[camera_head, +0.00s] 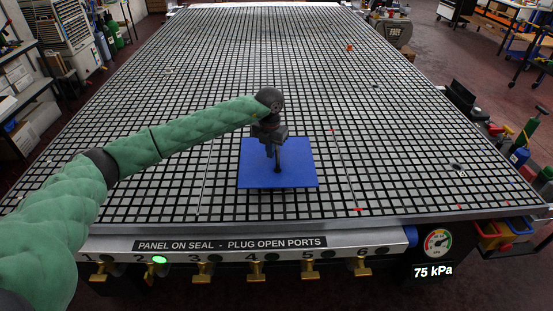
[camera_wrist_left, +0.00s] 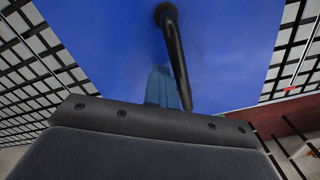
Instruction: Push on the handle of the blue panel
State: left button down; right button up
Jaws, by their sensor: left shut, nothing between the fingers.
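The blue panel (camera_head: 250,172) is a flat square lying on the grid table near its front edge. Its black bar handle (camera_head: 278,163) stands up from it. The panel (camera_wrist_left: 110,45) and the handle (camera_wrist_left: 175,45) also show in the left wrist view. My left gripper (camera_head: 270,152) points down over the panel, right by the handle. Its shut, empty fingers (camera_wrist_left: 160,88) show in the wrist view close beside the handle bar. I cannot tell whether they touch it. The handle's near end is partly hidden behind the gripper body. My right gripper is in neither view.
The grid table (camera_head: 400,120) is mostly bare around the panel. Its front rail (camera_head: 180,244) carries numbered brass valves (camera_head: 257,270), with a green light (camera_head: 159,259) at 2. A gauge (camera_head: 437,243) above a 75 kPa readout is at front right. Thin pale lines and red marks (camera_head: 358,210) flank the panel.

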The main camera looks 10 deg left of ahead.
pick_arm(q)
jog(key=shift+d+b, duration=0.2)
jog(key=shift+b, duration=0.75)
dwell(1.6)
jog(key=shift+a+f, duration=0.1)
jog(key=shift+a, duration=0.25)
jog(key=shift+s+a+b, duration=0.2)
jog(key=shift+a+b, duration=0.1)
jog(key=shift+a, duration=0.4)
jog(key=shift+s+a+b, duration=0.2)
jog(key=shift+a+b, duration=0.05)
jog(key=shift+a, duration=0.4)
notch_tip(320, 180, up, 8)
jog(key=p, duration=0.2)
dwell(0.4)
